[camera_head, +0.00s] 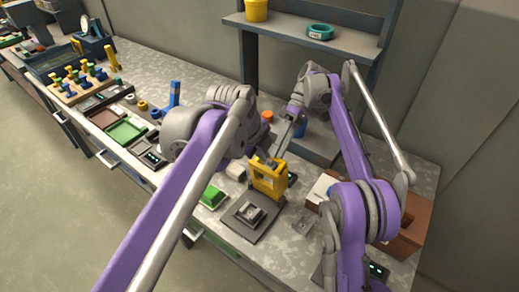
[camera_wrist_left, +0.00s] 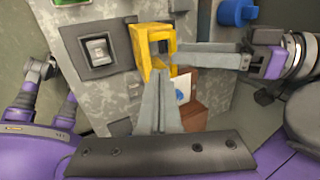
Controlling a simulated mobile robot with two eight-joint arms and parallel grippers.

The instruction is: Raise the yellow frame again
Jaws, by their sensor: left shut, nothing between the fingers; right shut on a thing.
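The yellow frame (camera_head: 268,180) stands upright behind the dark plate, and it also shows in the left wrist view (camera_wrist_left: 151,47). My right gripper (camera_head: 278,153) reaches down to it from the upper right and is shut on the frame near its top. Its long grey fingers also show in the left wrist view (camera_wrist_left: 185,57). My left gripper (camera_wrist_left: 163,72) is shut and empty, its tips close to the frame; I cannot tell if they touch. In the head view my left arm mostly hides that gripper.
A dark plate (camera_head: 236,229) with a small grey square piece (camera_head: 249,213) lies in front of the frame. A green block (camera_head: 213,197) lies to the left, and a brown box (camera_head: 410,230) stands to the right. A shelf (camera_head: 300,37) stands behind. Trays and a peg rack (camera_head: 83,90) fill the far left.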

